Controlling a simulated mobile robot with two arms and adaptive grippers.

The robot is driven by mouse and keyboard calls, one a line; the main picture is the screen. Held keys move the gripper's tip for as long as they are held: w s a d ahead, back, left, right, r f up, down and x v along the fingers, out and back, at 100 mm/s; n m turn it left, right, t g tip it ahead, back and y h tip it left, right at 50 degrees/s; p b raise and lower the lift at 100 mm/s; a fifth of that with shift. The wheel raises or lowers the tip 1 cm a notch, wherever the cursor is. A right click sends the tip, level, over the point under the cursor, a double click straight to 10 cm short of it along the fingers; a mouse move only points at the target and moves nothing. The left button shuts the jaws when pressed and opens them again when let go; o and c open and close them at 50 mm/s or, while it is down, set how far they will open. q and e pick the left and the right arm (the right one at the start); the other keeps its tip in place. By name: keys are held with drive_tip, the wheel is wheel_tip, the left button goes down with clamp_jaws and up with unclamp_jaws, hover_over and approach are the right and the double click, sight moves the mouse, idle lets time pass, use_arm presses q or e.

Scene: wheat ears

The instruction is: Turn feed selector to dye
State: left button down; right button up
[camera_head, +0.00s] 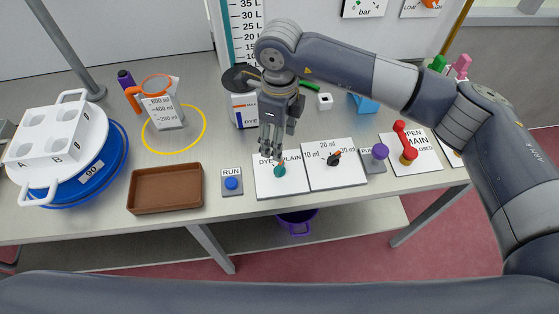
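The feed selector is a teal knob (280,171) on a white plate (292,186) marked DYE on the left and PLAIN on the right. A small orange part shows at the knob's top, close under the gripper. My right gripper (273,152) comes down from above and behind the plate, its fingertips just above or beside the knob. It partly covers the label. I cannot tell whether the fingers touch the knob or how far apart they are. My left gripper is not in view.
A blue RUN button (232,183) stands left of the plate. Right of it are a plate with a black dial (334,158), a purple knob (380,152) and a red valve handle (404,143). A DYE container (243,108) stands behind. A brown tray (166,207) lies left.

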sight(279, 165)
wheel_tip(279, 165, down, 10)
drive_tip(key=p, duration=0.4)
drive_tip(key=shift+d+r, duration=0.1)
drive_tip(key=shift+r, duration=0.05)
drive_tip(key=shift+f, duration=0.5)
drive_tip(key=shift+c, duration=0.3)
drive_tip(key=c, duration=1)
